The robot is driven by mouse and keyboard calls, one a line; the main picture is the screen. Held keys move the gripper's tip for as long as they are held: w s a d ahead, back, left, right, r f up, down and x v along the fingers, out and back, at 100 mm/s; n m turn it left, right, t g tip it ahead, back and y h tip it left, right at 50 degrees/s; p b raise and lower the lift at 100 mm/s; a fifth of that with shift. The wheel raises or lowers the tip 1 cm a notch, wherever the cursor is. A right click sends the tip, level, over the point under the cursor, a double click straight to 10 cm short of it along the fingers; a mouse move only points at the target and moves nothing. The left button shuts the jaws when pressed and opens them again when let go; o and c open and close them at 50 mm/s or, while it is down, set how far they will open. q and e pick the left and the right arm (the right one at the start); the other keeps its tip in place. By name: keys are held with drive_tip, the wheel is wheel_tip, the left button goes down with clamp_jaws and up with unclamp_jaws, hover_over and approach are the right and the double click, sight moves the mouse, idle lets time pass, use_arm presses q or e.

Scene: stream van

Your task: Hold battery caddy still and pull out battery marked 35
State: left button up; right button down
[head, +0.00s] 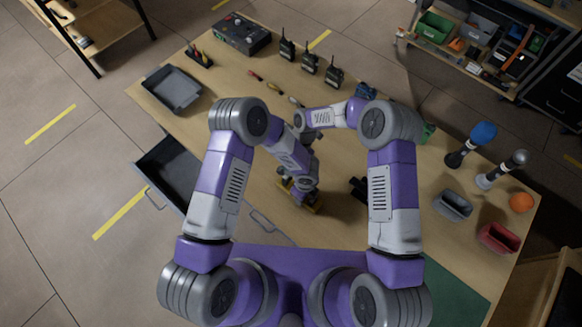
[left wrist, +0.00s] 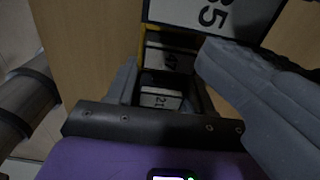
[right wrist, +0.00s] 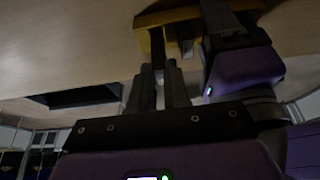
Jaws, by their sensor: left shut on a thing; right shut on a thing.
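The yellow battery caddy (head: 317,207) stands on the table, mostly hidden under my arms in the head view. The right wrist view shows its yellow frame (right wrist: 168,17). Batteries marked 47 (left wrist: 169,60) and 21 (left wrist: 160,99) sit lower, in a row. The exact finger contact is hard to see.
A grey tray (head: 172,89) lies at the table's left, near an open drawer (head: 172,170). Several radios (head: 310,62) stand at the back. Two microphones (head: 472,142), grey and red bins (head: 498,238) and an orange ball (head: 521,201) are at the right.

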use_arm(q)
drive_tip(key=shift+s+a+f, duration=0.2)
drive_tip(key=shift+a+f, duration=0.05)
use_arm(e)
drive_tip(key=shift+r, duration=0.1)
drive_tip(key=shift+s+r, duration=0.15)
drive_tip(key=shift+r, duration=1.2)
use_arm(q)
drive_tip(key=o, duration=1.1)
drive_tip(key=shift+w, duration=0.1)
drive_tip(key=shift+o, duration=0.2)
drive_tip(key=shift+w, duration=0.1)
drive_tip(key=shift+r, duration=0.1)
drive_tip(key=shift+w, duration=0.1)
drive_tip(key=shift+r, duration=0.25)
wheel_tip(320, 180, up, 11)
drive_tip(key=shift+d+r, duration=0.1)
drive_tip(key=shift+d, duration=0.05)
drive_tip(key=shift+r, duration=0.2)
